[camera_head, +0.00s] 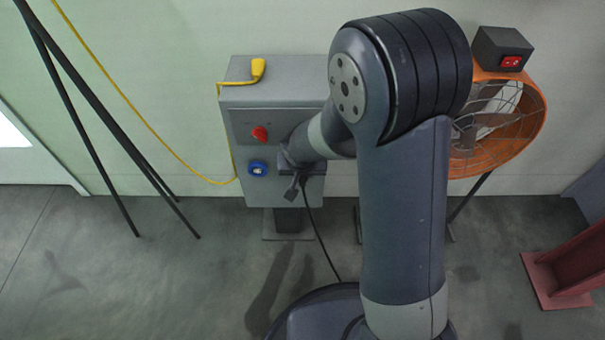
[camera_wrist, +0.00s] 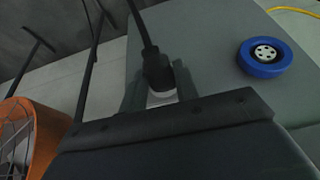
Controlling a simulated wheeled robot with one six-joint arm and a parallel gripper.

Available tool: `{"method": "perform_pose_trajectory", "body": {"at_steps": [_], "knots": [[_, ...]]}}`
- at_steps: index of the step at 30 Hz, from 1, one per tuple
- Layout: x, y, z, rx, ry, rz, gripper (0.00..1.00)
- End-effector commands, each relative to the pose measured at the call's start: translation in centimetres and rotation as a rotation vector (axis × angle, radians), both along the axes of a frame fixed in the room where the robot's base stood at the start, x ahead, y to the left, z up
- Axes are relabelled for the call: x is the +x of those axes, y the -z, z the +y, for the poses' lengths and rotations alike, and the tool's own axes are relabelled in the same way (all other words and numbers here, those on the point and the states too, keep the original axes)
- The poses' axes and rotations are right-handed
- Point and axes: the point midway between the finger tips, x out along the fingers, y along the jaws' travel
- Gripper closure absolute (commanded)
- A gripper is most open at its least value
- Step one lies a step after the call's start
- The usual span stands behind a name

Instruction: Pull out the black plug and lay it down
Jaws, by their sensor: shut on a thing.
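The black plug (camera_wrist: 158,72) shows in the wrist view with its black cable leading up and away. My gripper (camera_wrist: 157,97) is shut on it, with a finger on each side of the plug body. A pale round surface shows just below the plug, between the fingers; whether the plug still sits in a socket there cannot be told. In the head view my gripper (camera_head: 292,185) is at the lower right of the grey control box (camera_head: 240,97), and my arm hides part of that box. The black cable (camera_head: 318,228) hangs from the gripper to the floor.
A blue socket (camera_head: 258,169) and a red knob (camera_head: 260,133) are on the box front, left of my gripper. A yellow plug (camera_head: 258,69) with a yellow cable lies on top. An orange fan (camera_head: 520,125) stands right. Floor left of the box is mostly clear.

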Motion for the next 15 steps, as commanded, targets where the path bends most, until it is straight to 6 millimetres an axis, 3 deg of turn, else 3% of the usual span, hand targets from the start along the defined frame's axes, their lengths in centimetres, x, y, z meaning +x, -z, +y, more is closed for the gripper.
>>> {"method": "perform_pose_trajectory", "body": {"at_steps": [14, 15], "knots": [[-0.51, -0.63, 0.06, 0.001, -0.001, -0.001, 0.94], [-0.72, -0.89, 0.07, 0.001, -0.001, -0.001, 0.98]]}}
